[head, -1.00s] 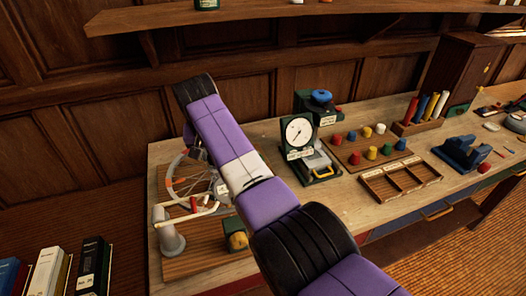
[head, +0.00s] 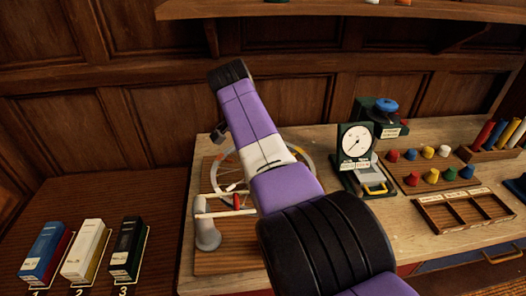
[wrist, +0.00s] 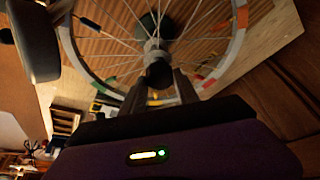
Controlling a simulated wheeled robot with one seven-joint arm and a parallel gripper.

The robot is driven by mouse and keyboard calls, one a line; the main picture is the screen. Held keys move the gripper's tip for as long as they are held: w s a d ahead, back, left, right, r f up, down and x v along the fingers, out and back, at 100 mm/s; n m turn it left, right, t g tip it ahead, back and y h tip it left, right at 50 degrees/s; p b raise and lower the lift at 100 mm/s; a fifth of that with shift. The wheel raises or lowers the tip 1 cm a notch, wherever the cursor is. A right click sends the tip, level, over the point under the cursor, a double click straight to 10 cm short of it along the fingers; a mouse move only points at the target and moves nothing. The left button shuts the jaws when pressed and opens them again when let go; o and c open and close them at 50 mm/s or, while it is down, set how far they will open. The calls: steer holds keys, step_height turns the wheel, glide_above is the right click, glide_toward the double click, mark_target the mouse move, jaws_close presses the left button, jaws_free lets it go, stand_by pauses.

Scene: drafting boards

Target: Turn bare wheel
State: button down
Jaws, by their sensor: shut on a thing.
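The bare spoked wheel (head: 216,180) stands over a wooden board at the left end of the bench, and my arm covers much of it in the head view. In the wrist view the wheel's rim (wrist: 238,46) carries orange, red and green marks, and thin spokes run to a metal hub (wrist: 153,46). My gripper (wrist: 160,84) is close in front of the hub, its two fingers shut on a dark round piece (wrist: 158,72) there. Whether that piece is part of the hub is unclear. In the head view my fingers are hidden.
A grey post (head: 207,233) with a pale bar and red piece stands beside the wheel. A dial gauge (head: 356,142), coloured pegs (head: 428,152) and a divided tray (head: 463,209) are to the right. Numbered books (head: 85,250) stand at the lower left.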

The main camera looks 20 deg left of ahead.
stand_by(0.3)
steer(key=c, duration=0.9)
jaws_free()
steer(key=b+v, duration=0.1)
steer(key=v, duration=0.6)
steer(key=shift+s+r, duration=0.15)
steer(key=shift+r, duration=0.2)
steer(key=shift+d, duration=0.1)
